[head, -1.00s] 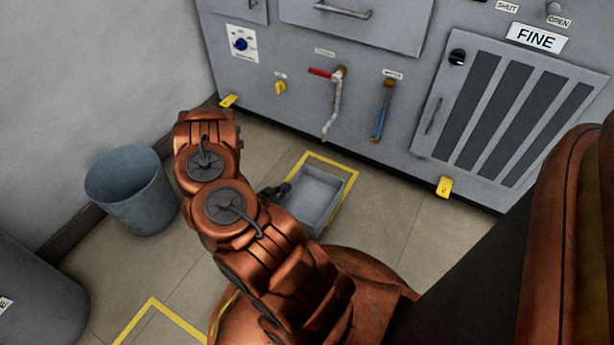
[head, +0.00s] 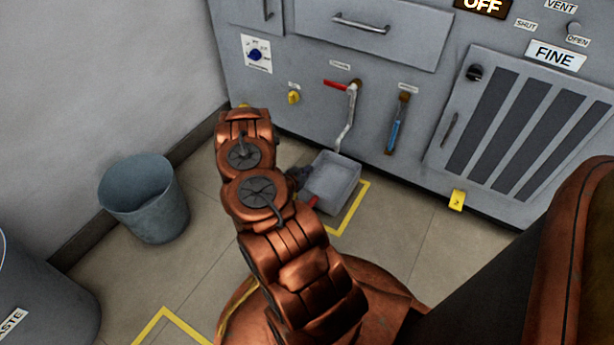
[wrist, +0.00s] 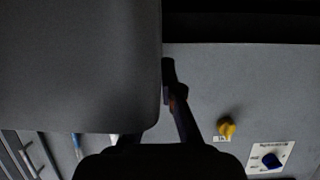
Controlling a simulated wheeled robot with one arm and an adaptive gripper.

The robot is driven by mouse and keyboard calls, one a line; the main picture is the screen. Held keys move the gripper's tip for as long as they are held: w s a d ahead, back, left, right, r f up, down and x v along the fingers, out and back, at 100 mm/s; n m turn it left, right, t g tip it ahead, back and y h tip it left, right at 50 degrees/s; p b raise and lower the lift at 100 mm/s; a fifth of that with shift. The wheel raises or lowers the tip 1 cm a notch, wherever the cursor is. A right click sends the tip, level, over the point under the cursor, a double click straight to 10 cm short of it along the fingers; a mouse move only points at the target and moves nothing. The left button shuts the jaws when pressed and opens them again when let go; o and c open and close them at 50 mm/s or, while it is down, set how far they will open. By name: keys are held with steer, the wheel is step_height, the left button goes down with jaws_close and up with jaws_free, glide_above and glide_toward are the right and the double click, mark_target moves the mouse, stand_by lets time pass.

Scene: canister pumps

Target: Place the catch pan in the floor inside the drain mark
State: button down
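The catch pan (head: 334,182) is a shallow grey rectangular tray in front of the cabinet, below the drain spout. In the head view it overlaps the far left part of the yellow drain mark (head: 352,212) on the floor; the mark's right and near edges show beyond it. My gripper (head: 303,182) is at the pan's left side, partly hidden by my arm. In the wrist view the pan (wrist: 80,65) fills the upper left, and a dark finger of my gripper (wrist: 172,95) lies along its edge. The other finger is hidden. The gripper appears shut on the pan's wall.
The grey cabinet (head: 380,85) stands behind, with a red-handled drain valve (head: 340,86) and a spout (head: 346,130) above the pan. A grey bin (head: 145,200) stands at left, near a waste drum (head: 40,300). Another yellow floor marking (head: 165,318) is at front left.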

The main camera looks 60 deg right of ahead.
mark_target(307, 181)
steer(key=shift+f+b, duration=0.95)
steer(key=shift+f, duration=0.65)
steer(key=shift+a+f, duration=0.1)
steer(key=shift+f, duration=0.05)
steer(key=c, duration=1.3)
jaws_free()
